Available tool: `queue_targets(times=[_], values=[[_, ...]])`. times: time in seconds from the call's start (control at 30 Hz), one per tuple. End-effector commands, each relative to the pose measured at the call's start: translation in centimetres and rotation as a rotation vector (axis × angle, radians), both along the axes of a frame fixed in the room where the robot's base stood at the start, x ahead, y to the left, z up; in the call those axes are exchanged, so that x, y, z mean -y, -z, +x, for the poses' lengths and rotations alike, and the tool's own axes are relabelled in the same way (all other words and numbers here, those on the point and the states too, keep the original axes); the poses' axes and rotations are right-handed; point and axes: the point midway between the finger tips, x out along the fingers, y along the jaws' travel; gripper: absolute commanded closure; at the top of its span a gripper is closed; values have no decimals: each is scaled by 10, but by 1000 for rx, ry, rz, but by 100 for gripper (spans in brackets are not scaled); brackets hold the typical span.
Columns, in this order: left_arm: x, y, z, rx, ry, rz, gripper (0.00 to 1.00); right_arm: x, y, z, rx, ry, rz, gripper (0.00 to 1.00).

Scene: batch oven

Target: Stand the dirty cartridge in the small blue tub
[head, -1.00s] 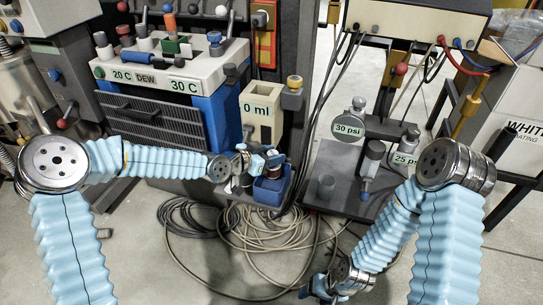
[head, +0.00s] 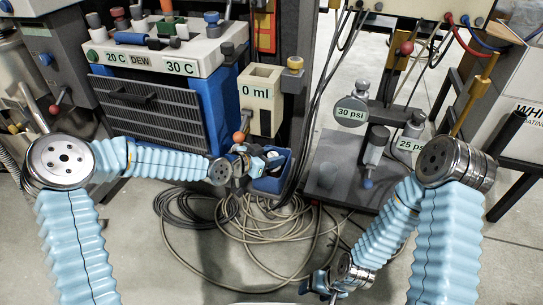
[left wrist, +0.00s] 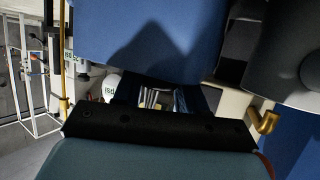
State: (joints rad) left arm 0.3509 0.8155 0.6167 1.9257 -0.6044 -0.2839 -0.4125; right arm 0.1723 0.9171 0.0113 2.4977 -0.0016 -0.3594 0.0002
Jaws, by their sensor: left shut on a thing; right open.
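My left gripper (head: 268,158) is at the small blue tub (head: 268,186), just above its rim. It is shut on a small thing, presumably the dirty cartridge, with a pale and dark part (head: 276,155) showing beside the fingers. The gripper hides most of it, so I cannot tell whether it stands upright or touches the tub floor. In the left wrist view a dark gripper part (left wrist: 160,130) crosses the lower middle; the held thing is not clear there. My right gripper (head: 325,286) is open and empty, low at the front, far from the tub.
The oven with a grey louvred front (head: 150,110) stands left of the tub. A cream 0 ml box (head: 262,105) is behind it. Coiled hoses (head: 265,230) lie on the floor below. A grey stand with the 30 psi gauge (head: 351,111) is to the right.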

Motion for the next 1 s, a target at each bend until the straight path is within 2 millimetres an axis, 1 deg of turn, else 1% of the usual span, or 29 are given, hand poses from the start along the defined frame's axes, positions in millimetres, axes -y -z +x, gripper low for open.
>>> queue_targets(times=[0.43,0.47,0.87,0.9,0.97,1.0], values=[[0,4,0,0,0,0,98,0,0,0,0,0,0,38],[0,5,0,0,0,0,100,0,0,0,0,0,0,38],[0,11,0,1,0,-1,100,0,0,0,0,0,0,38],[0,10,0,1,0,-1,55,0,0,0,0,0,0,38],[0,11,0,1,0,-1,46,0,0,0,0,0,0,38],[0,11,0,0,-1,0,40,0,0,0,0,0,0,38]])
